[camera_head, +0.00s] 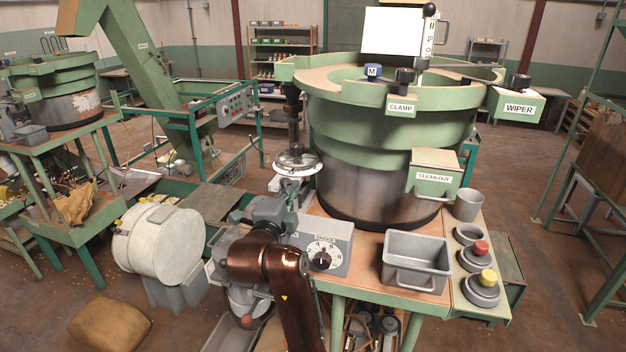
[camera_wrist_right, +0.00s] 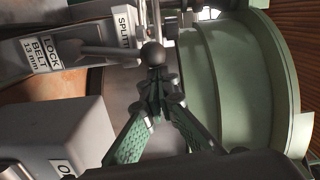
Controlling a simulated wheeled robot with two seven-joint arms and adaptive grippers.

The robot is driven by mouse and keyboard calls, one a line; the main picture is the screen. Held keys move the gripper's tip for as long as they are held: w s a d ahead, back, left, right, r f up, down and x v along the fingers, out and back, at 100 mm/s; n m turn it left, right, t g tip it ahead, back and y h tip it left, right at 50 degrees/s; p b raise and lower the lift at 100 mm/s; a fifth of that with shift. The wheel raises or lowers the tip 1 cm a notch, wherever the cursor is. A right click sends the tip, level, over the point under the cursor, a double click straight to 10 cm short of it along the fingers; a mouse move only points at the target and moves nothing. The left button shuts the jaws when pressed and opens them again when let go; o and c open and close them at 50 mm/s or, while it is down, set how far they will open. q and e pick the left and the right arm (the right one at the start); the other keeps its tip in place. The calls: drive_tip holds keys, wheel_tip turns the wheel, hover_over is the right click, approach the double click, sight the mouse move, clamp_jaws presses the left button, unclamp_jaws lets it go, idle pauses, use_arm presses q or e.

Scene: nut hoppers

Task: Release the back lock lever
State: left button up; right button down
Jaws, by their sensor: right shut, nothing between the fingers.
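In the head view the right gripper (camera_head: 289,203) is beside the bowl feeder, partly hidden by my copper arm, and the lever cannot be made out. My left gripper is not in view.
The green bowl feeder (camera_head: 390,135) stands close to the right gripper. A handwheel (camera_head: 298,160) is just above it, and a dial box (camera_head: 326,250) just right. A grey bin (camera_head: 415,262) and red and yellow buttons (camera_head: 482,248) are further right. A white drum (camera_head: 160,243) stands left.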

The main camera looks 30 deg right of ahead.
drive_tip(key=w+a+n+p, duration=0.5)
drive_tip(key=p, duration=0.9)
drive_tip(key=shift+w+a+r, duration=0.25)
drive_tip(key=shift+a, duration=0.05)
drive_tip(key=shift+a, duration=0.1)
drive_tip(key=s+a+r+p, duration=0.1)
drive_tip(key=s+a+r, duration=0.2)
drive_tip(key=s, duration=0.6)
drive_tip(key=shift+s+a+r+g, duration=0.15)
drive_tip(key=shift+s+a+g, duration=0.2)
drive_tip(key=shift+a, duration=0.75)
